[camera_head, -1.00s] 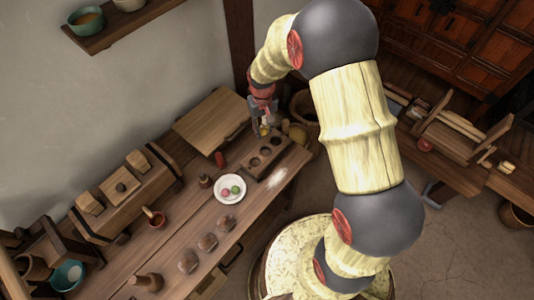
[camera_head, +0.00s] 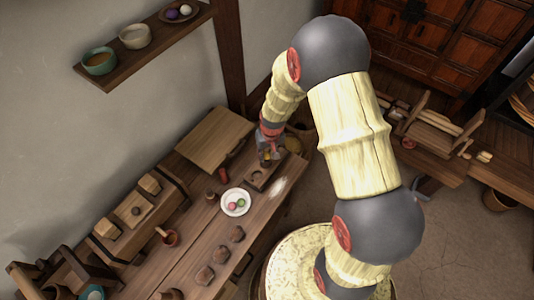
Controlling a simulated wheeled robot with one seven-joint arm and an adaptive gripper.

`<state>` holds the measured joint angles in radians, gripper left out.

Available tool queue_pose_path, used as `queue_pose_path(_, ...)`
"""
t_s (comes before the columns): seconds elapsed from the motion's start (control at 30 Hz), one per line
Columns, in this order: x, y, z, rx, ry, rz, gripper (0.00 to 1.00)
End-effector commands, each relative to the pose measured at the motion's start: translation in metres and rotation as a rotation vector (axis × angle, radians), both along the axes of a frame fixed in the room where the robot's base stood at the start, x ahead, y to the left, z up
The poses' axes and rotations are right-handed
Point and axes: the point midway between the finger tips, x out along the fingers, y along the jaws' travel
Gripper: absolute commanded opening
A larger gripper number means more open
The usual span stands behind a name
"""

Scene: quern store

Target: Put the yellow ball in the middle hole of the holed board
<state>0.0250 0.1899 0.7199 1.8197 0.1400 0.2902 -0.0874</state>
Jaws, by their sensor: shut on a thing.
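The holed board (camera_head: 252,183) lies on the long wooden table. Its nearest hole shows, and my gripper covers the rest of it. My gripper (camera_head: 268,160) points down over the middle and far part of the board, its jaws shut on the yellow ball. The ball is hardly visible now behind the fingers; it showed between them a second ago. I cannot tell whether the ball touches the board.
A white plate (camera_head: 235,210) with a pink ball and a green ball stands left of the board. A small red object (camera_head: 223,174) and a wooden slab (camera_head: 214,138) lie behind it. Several brown lumps (camera_head: 220,255) lie nearer. A pale patch (camera_head: 279,187) marks the table edge.

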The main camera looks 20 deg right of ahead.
Motion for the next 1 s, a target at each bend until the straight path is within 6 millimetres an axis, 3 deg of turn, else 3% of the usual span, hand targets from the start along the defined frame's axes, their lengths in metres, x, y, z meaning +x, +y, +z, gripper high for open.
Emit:
queue_pose_path(0.7, 0.0, 0.0, -0.04, 0.0, 0.001, 0.002, 0.11)
queue_pose_path(1.0, 0.0, 0.0, -0.044, 0.0, 0.0, 0.002, 0.11)
